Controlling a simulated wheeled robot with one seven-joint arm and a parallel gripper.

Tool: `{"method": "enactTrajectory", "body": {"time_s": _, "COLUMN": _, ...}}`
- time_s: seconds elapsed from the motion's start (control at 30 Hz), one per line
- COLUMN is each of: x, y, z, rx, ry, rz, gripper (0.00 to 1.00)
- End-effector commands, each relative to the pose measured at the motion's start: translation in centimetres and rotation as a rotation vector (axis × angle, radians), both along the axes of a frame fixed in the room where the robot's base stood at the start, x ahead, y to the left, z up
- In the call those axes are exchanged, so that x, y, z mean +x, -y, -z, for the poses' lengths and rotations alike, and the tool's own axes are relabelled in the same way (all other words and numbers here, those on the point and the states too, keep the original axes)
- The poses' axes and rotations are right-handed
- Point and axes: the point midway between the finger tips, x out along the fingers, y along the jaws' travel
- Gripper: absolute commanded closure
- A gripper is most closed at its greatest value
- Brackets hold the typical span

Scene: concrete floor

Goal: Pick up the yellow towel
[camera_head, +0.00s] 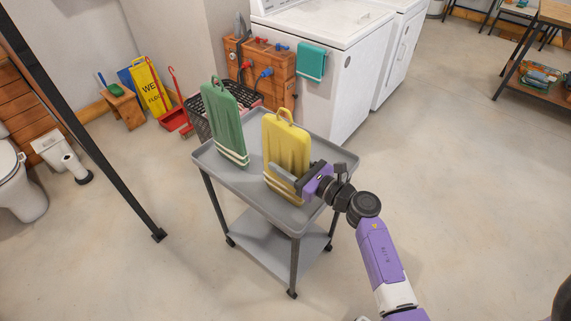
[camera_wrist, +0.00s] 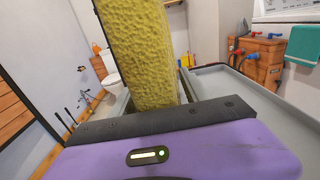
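The yellow towel (camera_head: 285,145) stands upright on the right part of the grey cart (camera_head: 240,183), with a loop at its top and pale stripes near its bottom. My gripper (camera_head: 284,178) is at its lower right side, with one grey finger across the towel's near face. In the wrist view the towel's narrow edge (camera_wrist: 140,50) rises between the fingers (camera_wrist: 152,104). The far finger is hidden behind the towel in the head view. Whether the fingers press on the towel is not clear.
A green towel (camera_head: 224,122) stands on the cart to the left, apart from the yellow one. A black basket (camera_head: 205,128) and a wooden cabinet (camera_head: 283,75) with taps are behind the cart. White machines (camera_head: 340,60) stand at the back.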

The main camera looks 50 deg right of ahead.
Motion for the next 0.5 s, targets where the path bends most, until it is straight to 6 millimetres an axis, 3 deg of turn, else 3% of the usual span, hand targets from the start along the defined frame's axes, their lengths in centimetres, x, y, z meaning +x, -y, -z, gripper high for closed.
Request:
{"method": "enactTrajectory", "body": {"time_s": 0.03, "x": -0.02, "y": 0.0, "z": 0.0, "rx": 0.0, "ry": 0.0, "rz": 0.0, "gripper": 0.57}}
{"method": "enactTrajectory", "body": {"time_s": 0.27, "x": -0.03, "y": 0.0, "z": 0.0, "rx": 0.0, "ry": 0.0, "rz": 0.0, "gripper": 1.0}}
{"method": "enactTrajectory", "body": {"time_s": 0.5, "x": -0.03, "y": 0.01, "z": -0.06, "rx": 0.0, "ry": 0.001, "rz": 0.0, "gripper": 1.0}}
